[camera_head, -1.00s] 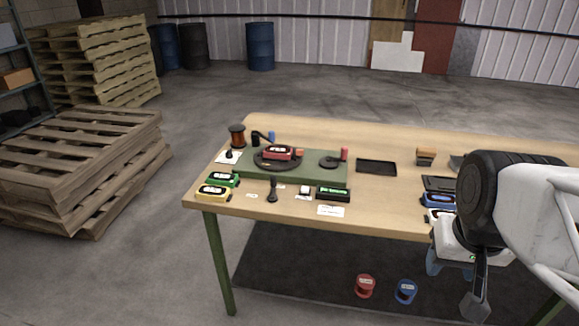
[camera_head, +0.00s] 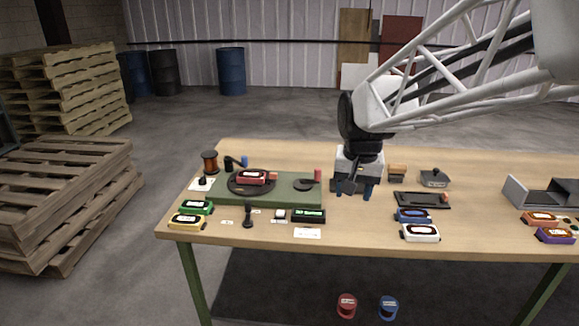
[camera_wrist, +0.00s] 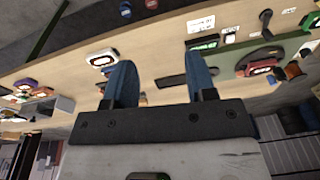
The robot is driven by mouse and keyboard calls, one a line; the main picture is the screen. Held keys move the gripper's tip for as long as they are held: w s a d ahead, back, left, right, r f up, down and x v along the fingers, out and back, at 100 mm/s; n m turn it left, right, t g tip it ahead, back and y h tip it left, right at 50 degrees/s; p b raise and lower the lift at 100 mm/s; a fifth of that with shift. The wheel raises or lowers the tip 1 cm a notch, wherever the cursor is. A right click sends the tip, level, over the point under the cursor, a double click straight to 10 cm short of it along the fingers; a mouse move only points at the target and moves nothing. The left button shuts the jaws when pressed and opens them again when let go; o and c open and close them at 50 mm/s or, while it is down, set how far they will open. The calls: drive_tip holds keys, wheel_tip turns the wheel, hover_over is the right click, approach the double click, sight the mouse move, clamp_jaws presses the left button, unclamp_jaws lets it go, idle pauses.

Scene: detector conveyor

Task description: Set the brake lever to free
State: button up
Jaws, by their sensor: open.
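A black upright lever (camera_head: 248,217) with a knob stands at the front edge of the green base (camera_head: 285,188). Small white labels lie on either side of it, too small to read; I take it as the brake lever but cannot tell its setting. A crank with a red handle (camera_head: 317,175) sits on the base's right end. A dark turntable (camera_head: 240,190) carries a red device (camera_head: 251,178). My gripper (camera_head: 353,192) is open and empty above the table, right of the base and well apart from the lever. Its blue fingers also show in the wrist view (camera_wrist: 161,80).
A display box (camera_head: 308,216) with green text stands right of the lever. Green (camera_head: 196,207) and yellow (camera_head: 187,222) devices lie left. Blue (camera_head: 412,215) and white (camera_head: 420,233) devices lie right, before a black tray (camera_head: 422,201). A grey bin (camera_head: 540,195) stands far right.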

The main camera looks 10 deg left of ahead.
drive_tip(key=w+a+f, duration=0.3)
drive_tip(key=w+a, duration=0.4)
drive_tip(key=w, duration=0.2)
drive_tip(key=m+g, duration=0.1)
drive_tip(key=g, duration=0.1)
hover_over(247, 201)
drive_tip(key=f, duration=1.5)
drive_tip(key=shift+s+d+f, duration=0.2)
drive_tip(key=shift+d, duration=0.15)
drive_tip(key=shift+w+a+f, duration=0.15)
drive_tip(key=shift+a+f, duration=0.05)
drive_tip(key=shift+a, duration=0.05)
drive_tip(key=shift+f, duration=0.15)
drive_tip(key=shift+f, duration=3.75)
